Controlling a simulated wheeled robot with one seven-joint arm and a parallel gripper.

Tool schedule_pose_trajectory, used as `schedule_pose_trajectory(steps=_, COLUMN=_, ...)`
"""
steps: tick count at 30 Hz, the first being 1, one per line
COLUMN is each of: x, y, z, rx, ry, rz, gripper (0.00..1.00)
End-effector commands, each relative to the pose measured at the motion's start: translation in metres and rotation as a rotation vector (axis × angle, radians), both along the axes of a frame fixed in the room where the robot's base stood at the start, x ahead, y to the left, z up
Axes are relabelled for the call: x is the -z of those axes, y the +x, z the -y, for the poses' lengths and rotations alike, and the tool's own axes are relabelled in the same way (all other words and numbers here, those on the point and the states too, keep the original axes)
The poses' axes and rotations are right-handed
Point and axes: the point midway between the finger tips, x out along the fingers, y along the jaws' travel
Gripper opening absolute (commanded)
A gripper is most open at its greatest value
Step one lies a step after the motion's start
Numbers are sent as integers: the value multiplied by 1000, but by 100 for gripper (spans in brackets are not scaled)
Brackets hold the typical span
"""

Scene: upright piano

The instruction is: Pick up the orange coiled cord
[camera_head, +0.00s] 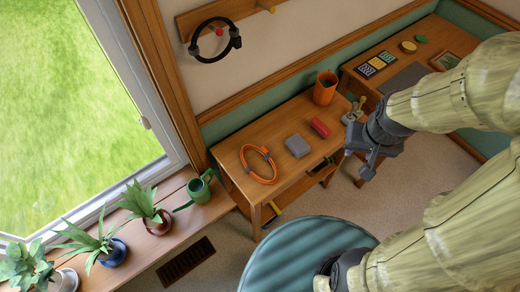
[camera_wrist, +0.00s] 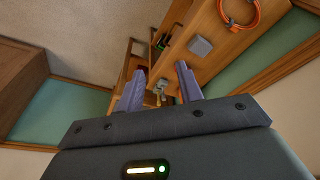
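The orange coiled cord (camera_head: 258,164) lies as a loop near the left end of a small wooden table (camera_head: 228,152), with dark ties on it. It also shows at the top right of the wrist view (camera_wrist: 239,14), cut by the frame edge. My gripper (camera_head: 362,160) is in the air at the right of the table, well apart from the cord. In the wrist view its two fingers (camera_wrist: 158,88) are spread, with no object held between them.
A grey box (camera_head: 298,146), a red object (camera_head: 320,127) and an orange cup (camera_head: 325,88) stand right of the cord. A green watering can (camera_head: 199,188) and potted plants line the windowsill. A round teal-topped seat (camera_head: 300,245) stands in front. A black coil (camera_head: 214,41) hangs above.

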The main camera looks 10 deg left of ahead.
Motion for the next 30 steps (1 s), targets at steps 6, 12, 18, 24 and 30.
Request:
schedule_pose_trajectory(steps=6, x=0, y=0, z=0, rx=0, ry=0, rz=0, gripper=36)
schedule_pose_trajectory(steps=12, x=0, y=0, z=0, rx=0, ry=0, rz=0, gripper=36)
schedule_pose_trajectory(steps=18, x=5, y=9, z=-10, rx=-47, ry=-7, rz=-14, gripper=76)
schedule_pose_trajectory(steps=24, x=33, y=45, z=-64, rx=-268, ry=-39, rz=-77, gripper=100)
schedule_pose_trajectory(steps=30, x=80, y=76, z=-156, rx=-569, ry=-75, rz=-154, gripper=100)
